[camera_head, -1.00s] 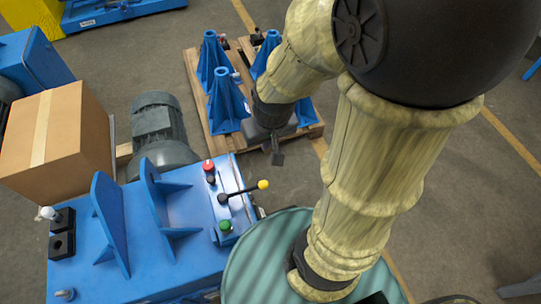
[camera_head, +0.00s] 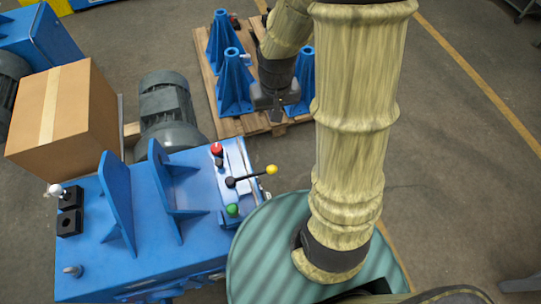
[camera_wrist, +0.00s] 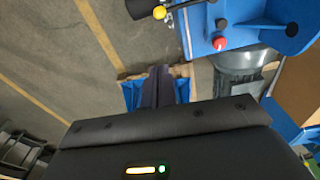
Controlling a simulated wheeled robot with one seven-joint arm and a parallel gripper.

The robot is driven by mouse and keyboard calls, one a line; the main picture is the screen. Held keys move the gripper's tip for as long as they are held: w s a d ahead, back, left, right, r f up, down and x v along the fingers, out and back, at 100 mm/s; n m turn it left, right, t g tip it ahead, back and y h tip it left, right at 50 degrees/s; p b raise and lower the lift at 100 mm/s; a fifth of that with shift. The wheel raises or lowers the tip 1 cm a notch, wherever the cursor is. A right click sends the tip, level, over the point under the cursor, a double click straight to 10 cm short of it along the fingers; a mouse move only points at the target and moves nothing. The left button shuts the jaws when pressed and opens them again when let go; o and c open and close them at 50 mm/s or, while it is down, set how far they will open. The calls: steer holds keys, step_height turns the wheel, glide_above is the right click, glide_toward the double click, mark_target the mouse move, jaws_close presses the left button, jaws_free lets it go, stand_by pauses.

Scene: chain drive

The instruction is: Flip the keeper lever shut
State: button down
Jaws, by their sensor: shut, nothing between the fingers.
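The lever (camera_head: 250,177) is a black rod with a yellow ball knob, on a pale plate at the right end of the blue machine bed (camera_head: 140,262). It points right, its knob out past the bed's edge. Its yellow knob (camera_wrist: 159,12) also shows at the top of the wrist view. My gripper (camera_head: 278,106) is shut and empty, beyond the lever in the head view and apart from it. Its closed dark fingers also show in the wrist view (camera_wrist: 159,85). Which position of the lever counts as shut cannot be told.
A red button (camera_head: 216,149) and a green button (camera_head: 232,210) flank the lever. Blue stands (camera_head: 232,90) rest on a wooden pallet (camera_head: 228,128) behind my gripper. A grey motor (camera_head: 165,105) and cardboard box (camera_head: 65,115) stand left.

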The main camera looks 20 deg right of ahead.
steer(key=w+f+g, duration=0.1)
steer(key=w+f, duration=0.3)
steer(key=f, duration=0.3)
steer(key=w+f+m+g, duration=0.1)
steer(key=w+f+g, duration=0.1)
steer(key=f, duration=0.6)
steer(key=shift+w+d+m+g+b, duration=0.3)
steer(key=shift+w+d+b, duration=0.15)
steer(key=shift+w, duration=0.45)
steer(key=shift+f, duration=0.15)
steer(key=s+a+f+p, duration=0.1)
steer(key=s+f+p, duration=0.1)
steer(key=s+f, duration=0.4)
steer(key=w+x, duration=0.1)
steer(key=x, duration=0.3)
steer(key=shift+f+p, duration=0.25)
steer(key=shift+p, duration=0.1)
steer(key=shift+s, duration=0.1)
